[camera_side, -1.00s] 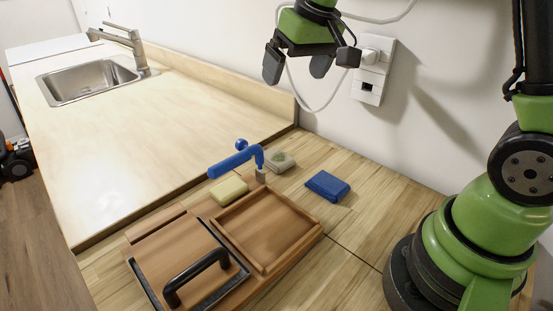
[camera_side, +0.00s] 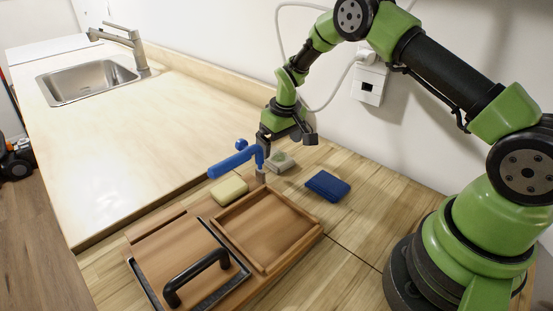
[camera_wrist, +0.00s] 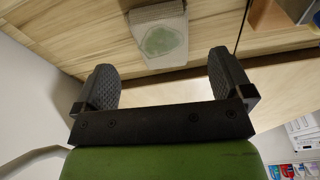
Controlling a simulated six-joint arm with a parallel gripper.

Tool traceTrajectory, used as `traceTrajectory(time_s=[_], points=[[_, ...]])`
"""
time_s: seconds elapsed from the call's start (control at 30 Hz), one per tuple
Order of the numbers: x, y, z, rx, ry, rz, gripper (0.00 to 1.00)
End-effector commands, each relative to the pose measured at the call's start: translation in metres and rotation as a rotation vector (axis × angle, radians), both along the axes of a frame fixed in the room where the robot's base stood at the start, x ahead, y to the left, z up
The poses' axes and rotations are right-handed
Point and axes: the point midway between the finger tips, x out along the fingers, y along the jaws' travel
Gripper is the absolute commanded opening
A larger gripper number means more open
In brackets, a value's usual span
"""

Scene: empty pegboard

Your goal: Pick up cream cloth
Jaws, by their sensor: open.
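A cream-beige folded cloth with a grey-green patch on top (camera_side: 281,162) lies on the wooden counter by the wall. It also shows in the wrist view (camera_wrist: 160,40), at the top centre, ahead of and between my fingertips. My gripper (camera_side: 286,142) is open and empty, just above this cloth in the side view. Its two dark fingers are spread wide in the wrist view (camera_wrist: 161,62), apart from the cloth. A pale yellow block-like piece (camera_side: 229,190), cloth or sponge, lies beside the wooden tray.
A blue cloth (camera_side: 327,185) lies right of the cream-beige one. A wooden tray (camera_side: 310,239) and a black-handled board (camera_side: 160,243) are in front. A wall socket (camera_side: 369,83) is behind.

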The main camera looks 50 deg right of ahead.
Motion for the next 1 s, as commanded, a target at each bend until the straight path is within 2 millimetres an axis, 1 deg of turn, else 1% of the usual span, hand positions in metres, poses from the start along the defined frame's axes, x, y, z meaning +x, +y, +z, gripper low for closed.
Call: traceTrajectory(time_s=[0.03,0.2,0.3,0.57,0.67,0.7,0.77,0.8,1.0], points=[[0.002,0.001,-0.008,0.0,0.003,0.0,0.98],[0.008,0.001,-0.032,0.001,0.003,-0.001,0.98],[0.01,0.001,-0.041,0.002,0.002,-0.001,0.98],[0.011,0.001,-0.043,0.002,0.0,-0.001,0.98],[0.011,0.001,-0.043,0.002,0.0,-0.001,0.77],[0.011,0.001,-0.043,0.002,0.0,-0.001,0.68],[0.01,0.001,-0.043,0.002,0.0,-0.001,0.54],[0.01,0.001,-0.043,0.002,0.0,-0.001,0.45],[0.011,0.001,-0.043,0.002,0.0,-0.001,0.44]])
